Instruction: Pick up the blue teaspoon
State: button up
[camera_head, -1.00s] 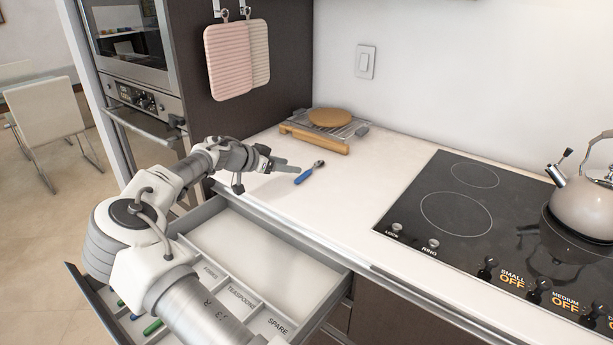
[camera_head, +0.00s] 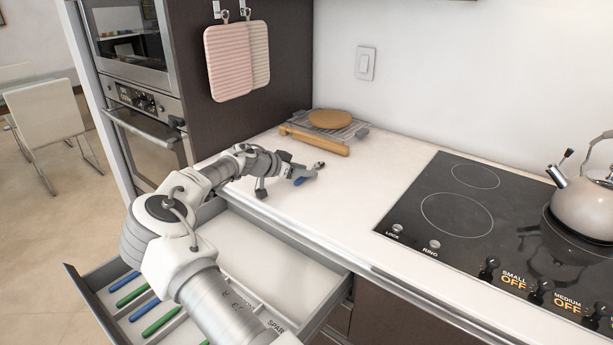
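The blue teaspoon (camera_head: 299,182) lies on the white countertop, with its blue handle toward the drawer and its metal bowl toward the back right. My gripper (camera_head: 306,174) is low at the teaspoon, and its fingers hide part of the handle. The bowl and the end of the blue handle still show on either side of the fingers. The fingers are too small and overlapped to tell whether they are open or shut, or whether they touch the teaspoon.
An open drawer (camera_head: 270,256) below the counter holds several blue- and green-handled utensils in labelled compartments. A black cooktop (camera_head: 450,205) with a kettle (camera_head: 586,205) is at right.

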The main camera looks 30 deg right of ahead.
grip_shut()
